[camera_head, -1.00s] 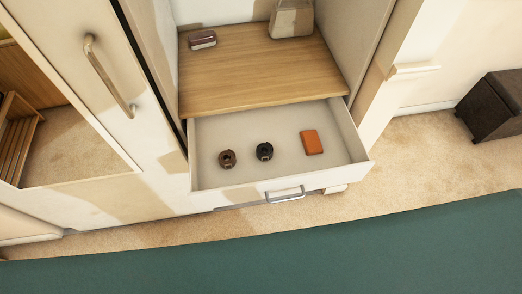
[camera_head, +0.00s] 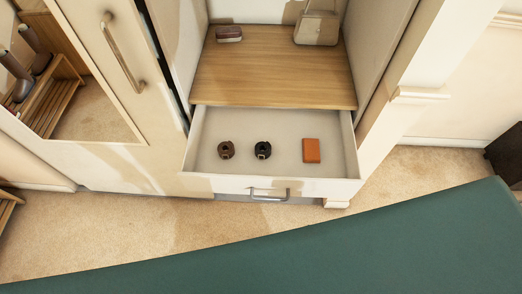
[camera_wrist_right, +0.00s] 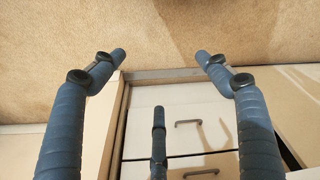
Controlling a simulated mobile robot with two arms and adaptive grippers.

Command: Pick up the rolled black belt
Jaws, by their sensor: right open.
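The rolled black belt (camera_head: 263,149) lies in the open white drawer (camera_head: 200,178), in the middle of a row. A rolled brown belt (camera_head: 226,149) lies to its left and an orange-brown rectangular item (camera_head: 311,150) to its right. My right gripper (camera_wrist_right: 160,57) shows in the right wrist view, with blue fingers spread apart and nothing between them. It is over carpet and white drawer fronts, and no belt shows there. Neither gripper shows in the head view.
A wooden shelf (camera_head: 275,75) above the drawer holds a bag (camera_head: 318,28) and a small dark red item (camera_head: 229,34). A mirrored door (camera_head: 95,90) stands left. A large green surface (camera_head: 380,250) fills the foreground, with carpet (camera_head: 110,225) between it and the cabinet.

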